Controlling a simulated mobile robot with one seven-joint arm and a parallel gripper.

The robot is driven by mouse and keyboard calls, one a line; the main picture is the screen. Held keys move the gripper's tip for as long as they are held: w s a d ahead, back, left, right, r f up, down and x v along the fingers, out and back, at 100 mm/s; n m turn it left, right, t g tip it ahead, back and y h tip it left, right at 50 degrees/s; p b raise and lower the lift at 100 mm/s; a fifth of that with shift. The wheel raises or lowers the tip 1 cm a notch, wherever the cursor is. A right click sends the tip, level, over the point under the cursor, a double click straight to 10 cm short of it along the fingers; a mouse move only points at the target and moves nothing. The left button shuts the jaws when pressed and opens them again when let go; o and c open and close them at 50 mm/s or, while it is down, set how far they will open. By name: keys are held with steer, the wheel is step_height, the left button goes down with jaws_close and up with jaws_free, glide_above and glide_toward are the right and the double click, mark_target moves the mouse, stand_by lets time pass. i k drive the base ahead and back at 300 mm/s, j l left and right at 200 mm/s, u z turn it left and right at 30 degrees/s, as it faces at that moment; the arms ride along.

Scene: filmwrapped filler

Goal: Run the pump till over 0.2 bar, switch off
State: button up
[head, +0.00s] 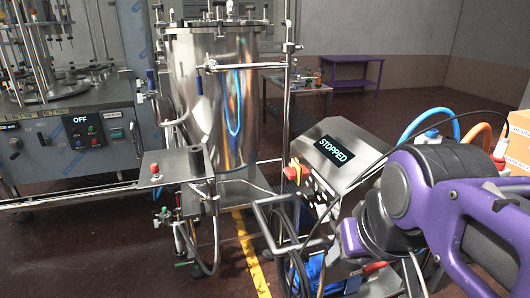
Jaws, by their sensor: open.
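The pump unit's control box (345,150) stands right of centre, its tilted display (334,150) reading "STOPPED". A red knob or emergency stop on a yellow base (293,171) sits at its left edge. Small buttons (318,190) show on the panel below the display, too small to read. A blue body, perhaps the pump (309,271), is low on the cart, partly hidden by hoses and frame. No pressure value is readable. My purple and dark grey arm fills the right foreground and covers part of the unit. I cannot make out my gripper's fingers.
A tall steel tank (210,100) stands left of the control box. A machine with an "OFF" display (82,119) is at the left. Cables and orange and blue hoses (425,122) run near my arm. A purple table (350,70) stands at the back, with bare floor beside it.

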mark_target(290, 173)
steer(key=k+z, duration=0.15)
steer(key=z, duration=0.9)
steer(key=j+z, duration=0.25)
steer(key=j, duration=1.3)
steer(key=i+j, duration=0.15)
steer(key=j, duration=0.7)
